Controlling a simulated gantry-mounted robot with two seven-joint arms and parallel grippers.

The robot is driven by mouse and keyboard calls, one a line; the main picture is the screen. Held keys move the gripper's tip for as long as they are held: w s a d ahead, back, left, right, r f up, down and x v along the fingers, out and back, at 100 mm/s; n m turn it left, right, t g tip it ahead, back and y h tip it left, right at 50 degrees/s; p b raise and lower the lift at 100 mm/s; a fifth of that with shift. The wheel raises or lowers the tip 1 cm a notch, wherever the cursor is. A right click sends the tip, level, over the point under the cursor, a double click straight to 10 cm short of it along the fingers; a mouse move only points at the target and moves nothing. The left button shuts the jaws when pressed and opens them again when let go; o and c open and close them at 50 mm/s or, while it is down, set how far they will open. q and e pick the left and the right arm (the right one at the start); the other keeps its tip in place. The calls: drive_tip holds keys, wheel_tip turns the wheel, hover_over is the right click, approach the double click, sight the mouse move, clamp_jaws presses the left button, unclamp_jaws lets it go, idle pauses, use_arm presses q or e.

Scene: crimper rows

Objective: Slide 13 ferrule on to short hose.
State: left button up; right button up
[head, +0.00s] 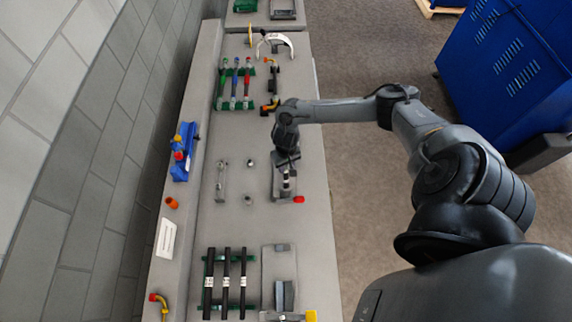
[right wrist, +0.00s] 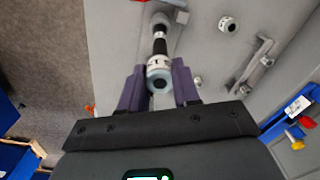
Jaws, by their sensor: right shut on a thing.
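My right gripper (head: 287,158) is over the grey fixture on the bench's right side. In the right wrist view its two purple fingers (right wrist: 158,88) are shut on a pale grey ferrule (right wrist: 157,66) with a dark printed mark, its open end facing the camera. A short black hose (right wrist: 160,44) stands in line beyond the ferrule, with a pale holder (right wrist: 162,20) farther along. I cannot tell how far the ferrule is around the hose. Two other ferrules stand on the bench (head: 250,162), (head: 248,199). My left gripper is not in view.
A grey bracket (head: 221,181) stands left of the loose ferrules. Black labelled hoses (head: 227,283) lie on a green rack nearer me. Coloured hoses (head: 235,82) lie farther off. A blue holder (head: 184,150) sits by the wall, and a red piece (head: 299,199) beside the fixture.

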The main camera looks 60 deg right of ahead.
sight(286, 170)
drive_tip(key=shift+f+b, duration=0.75)
drive_tip(key=shift+f, duration=1.15)
drive_tip(key=o, duration=1.1)
wheel_tip(286, 170, up, 11)
drive_tip(key=shift+f, duration=0.1)
